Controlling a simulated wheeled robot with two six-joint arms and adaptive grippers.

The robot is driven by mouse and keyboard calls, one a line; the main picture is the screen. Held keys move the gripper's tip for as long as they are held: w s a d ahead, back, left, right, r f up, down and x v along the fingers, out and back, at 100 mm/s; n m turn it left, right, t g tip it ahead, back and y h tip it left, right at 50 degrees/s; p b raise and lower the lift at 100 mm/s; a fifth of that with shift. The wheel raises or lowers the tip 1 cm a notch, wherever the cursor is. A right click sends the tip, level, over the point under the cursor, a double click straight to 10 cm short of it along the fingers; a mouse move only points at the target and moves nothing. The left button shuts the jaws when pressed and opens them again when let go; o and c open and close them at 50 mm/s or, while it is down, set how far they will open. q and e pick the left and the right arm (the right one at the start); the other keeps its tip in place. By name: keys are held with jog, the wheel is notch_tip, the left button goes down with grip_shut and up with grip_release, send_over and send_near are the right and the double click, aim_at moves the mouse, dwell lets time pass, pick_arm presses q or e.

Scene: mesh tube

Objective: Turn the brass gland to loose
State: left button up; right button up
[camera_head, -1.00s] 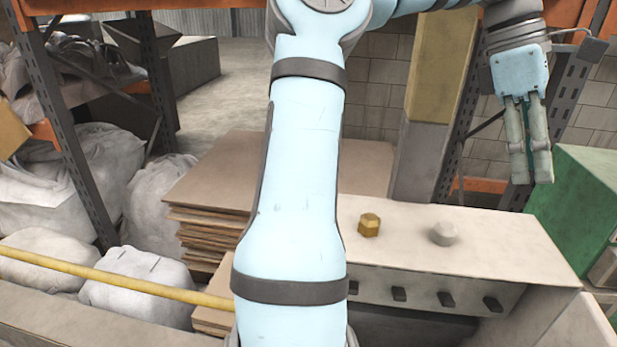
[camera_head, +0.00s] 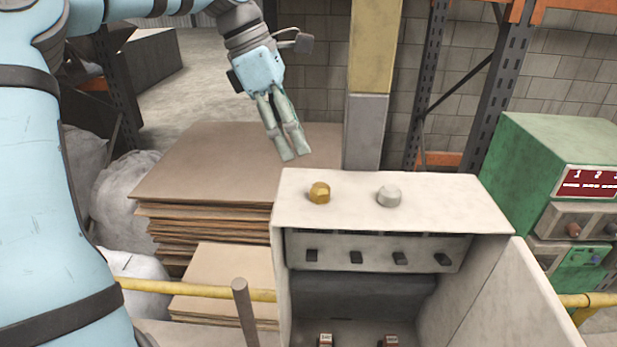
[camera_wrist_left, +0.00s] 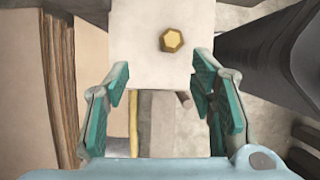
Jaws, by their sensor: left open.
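The brass gland (camera_head: 319,192) is a gold hexagonal nut on the left part of the pale box top (camera_head: 440,200). A grey-white round knob (camera_head: 389,196) stands to its right on the same top. My left gripper (camera_head: 288,157) hangs pointing down, above and behind the brass gland, apart from it. In the left wrist view the gland (camera_wrist_left: 171,40) sits ahead of the parted fingers (camera_wrist_left: 162,104), slightly right of centre, with nothing between them. My right gripper is not in view.
Stacked brown boards (camera_head: 225,165) stand left of the box. A green cabinet (camera_head: 550,150) with a red display stands at right. A yellow rail (camera_head: 200,289) and grey post (camera_head: 243,310) are in front. Dark switches (camera_head: 356,257) line the box front. Metal rack posts rise behind.

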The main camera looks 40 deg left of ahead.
aim_at(317, 184)
pick_arm(q)
jog(key=x, duration=0.4)
jog(key=shift+s+d+f, duration=0.2)
jog(key=shift+s+f, duration=0.15)
jog(key=shift+f, duration=0.05)
jog(key=d+f, duration=0.1)
jog(key=d, duration=0.1)
jog(key=d+f, duration=0.1)
jog(key=shift+w+d+f, duration=0.5)
jog(key=shift+w+f, duration=0.05)
jog(key=shift+f, duration=0.05)
jog(key=shift+w+a+f, duration=0.1)
jog(key=shift+a+f, duration=0.05)
jog(key=shift+a, duration=0.1)
jog(key=shift+a+f, duration=0.1)
jog(key=shift+a, duration=0.5)
jog(key=shift+c, duration=0.5)
jog(key=c, duration=0.6)
jog(key=shift+s+d, duration=0.25)
jog(key=c, duration=0.4)
jog(key=shift+c, duration=0.4)
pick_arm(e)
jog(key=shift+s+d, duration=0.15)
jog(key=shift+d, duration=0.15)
